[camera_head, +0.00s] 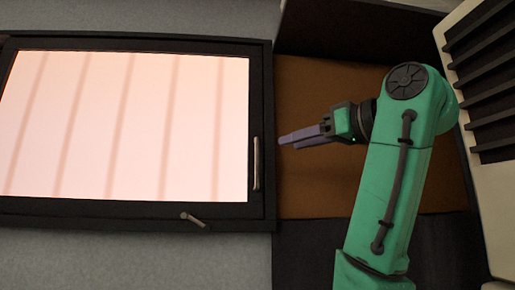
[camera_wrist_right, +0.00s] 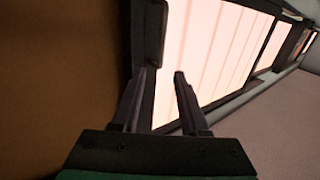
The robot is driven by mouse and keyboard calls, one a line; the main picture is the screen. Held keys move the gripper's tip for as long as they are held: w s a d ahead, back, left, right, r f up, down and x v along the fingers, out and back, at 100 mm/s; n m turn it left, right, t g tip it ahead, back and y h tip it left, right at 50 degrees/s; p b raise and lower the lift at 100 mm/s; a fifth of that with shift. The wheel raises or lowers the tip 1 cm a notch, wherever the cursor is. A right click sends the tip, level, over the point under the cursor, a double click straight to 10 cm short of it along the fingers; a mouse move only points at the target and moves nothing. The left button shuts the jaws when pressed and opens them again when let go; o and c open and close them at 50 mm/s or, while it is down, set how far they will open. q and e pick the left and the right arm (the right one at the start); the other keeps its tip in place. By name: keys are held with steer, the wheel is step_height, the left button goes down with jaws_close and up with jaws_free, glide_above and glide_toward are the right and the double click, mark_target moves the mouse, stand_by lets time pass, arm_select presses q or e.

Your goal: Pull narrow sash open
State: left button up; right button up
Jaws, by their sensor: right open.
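A sash (camera_head: 262,90) with a dark frame and a bright pinkish pane fills the left of the head view. It looks shut in its frame. A slim upright handle (camera_head: 256,163) is on its right edge, and a small slanted latch (camera_head: 193,219) is on the bottom rail. My right gripper (camera_head: 281,141) is open and empty, its fingers pointing left, just right of the handle and apart from it in the picture. In the right wrist view the open fingers (camera_wrist_right: 162,75) point toward the pane's edge, where a dark upright bar (camera_wrist_right: 155,35) may be the handle. My left gripper is out of view.
A brown panel (camera_head: 310,85) lies behind my right arm. A pale unit with dark slats (camera_head: 485,55) stands close at the right. Grey wall (camera_head: 100,255) runs below the window. More panes (camera_wrist_right: 276,47) show farther along in the wrist view.

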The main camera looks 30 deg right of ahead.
mark_target(258, 152)
steer(key=w+p, duration=0.1)
steer(key=w, duration=0.3)
steer(key=w+a+p, duration=0.1)
steer(key=w+p, duration=0.1)
steer(key=w, duration=0.2)
steer(key=w+a+p, duration=0.1)
steer(key=w, duration=0.3)
steer(key=shift+f, duration=0.1)
steer(key=shift+s+d, duration=0.1)
steer(key=shift+s, duration=0.2)
steer(key=shift+s+d+r, duration=0.1)
steer(key=shift+s+r, duration=0.1)
steer(key=shift+s, duration=0.45)
steer(key=shift+c, duration=0.3)
steer(key=c, duration=0.5)
jaws_close()
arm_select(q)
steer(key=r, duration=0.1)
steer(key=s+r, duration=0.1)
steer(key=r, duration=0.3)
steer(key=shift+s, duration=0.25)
arm_select(e)
steer(key=shift+w, duration=0.1)
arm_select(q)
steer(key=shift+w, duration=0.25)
